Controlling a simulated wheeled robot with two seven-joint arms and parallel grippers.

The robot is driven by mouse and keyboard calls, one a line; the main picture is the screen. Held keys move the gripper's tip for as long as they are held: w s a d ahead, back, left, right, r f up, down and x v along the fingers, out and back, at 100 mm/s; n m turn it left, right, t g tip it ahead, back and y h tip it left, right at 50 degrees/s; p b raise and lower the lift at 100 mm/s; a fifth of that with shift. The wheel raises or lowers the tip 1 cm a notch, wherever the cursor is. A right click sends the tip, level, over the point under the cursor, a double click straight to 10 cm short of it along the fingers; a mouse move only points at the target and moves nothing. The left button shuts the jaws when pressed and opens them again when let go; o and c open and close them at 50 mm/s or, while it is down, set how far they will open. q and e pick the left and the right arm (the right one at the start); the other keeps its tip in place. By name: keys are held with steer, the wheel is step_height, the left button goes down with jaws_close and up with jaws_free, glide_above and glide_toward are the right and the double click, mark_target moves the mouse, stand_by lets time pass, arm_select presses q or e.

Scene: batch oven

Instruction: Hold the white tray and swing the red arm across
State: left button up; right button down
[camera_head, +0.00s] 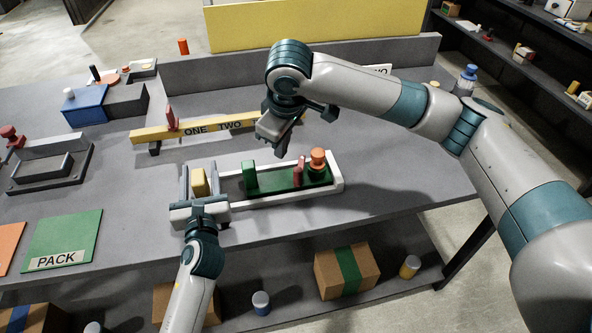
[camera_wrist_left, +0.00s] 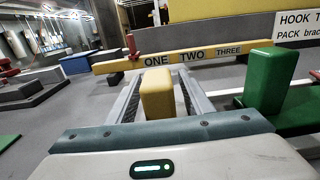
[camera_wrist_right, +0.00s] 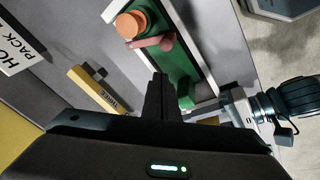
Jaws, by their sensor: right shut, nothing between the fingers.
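The white tray (camera_head: 339,181) lies on the grey table and carries a green plate with an upright green block (camera_head: 250,175). The short red arm (camera_head: 300,171) stands beside an orange knob (camera_head: 318,160) at its right end; it also shows in the right wrist view (camera_wrist_right: 152,43). A yellow block (camera_head: 199,184) stands at the tray's left end. My left gripper (camera_head: 198,167) is open, with one finger on each side of the yellow block and gaps visible in the left wrist view (camera_wrist_left: 158,55). My right gripper (camera_head: 281,149) is shut and empty above the tray, left of the red arm.
A yellow bar (camera_head: 243,122) marked ONE, TWO, THREE lies behind the tray, with a red peg (camera_head: 171,118) at its left. A blue box (camera_head: 86,106), a grey fixture (camera_head: 50,167) and a green PACK mat (camera_head: 66,236) are at left. Table right of the tray is clear.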

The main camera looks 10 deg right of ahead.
arm_select(q)
steer(key=s, duration=1.2)
stand_by(0.6)
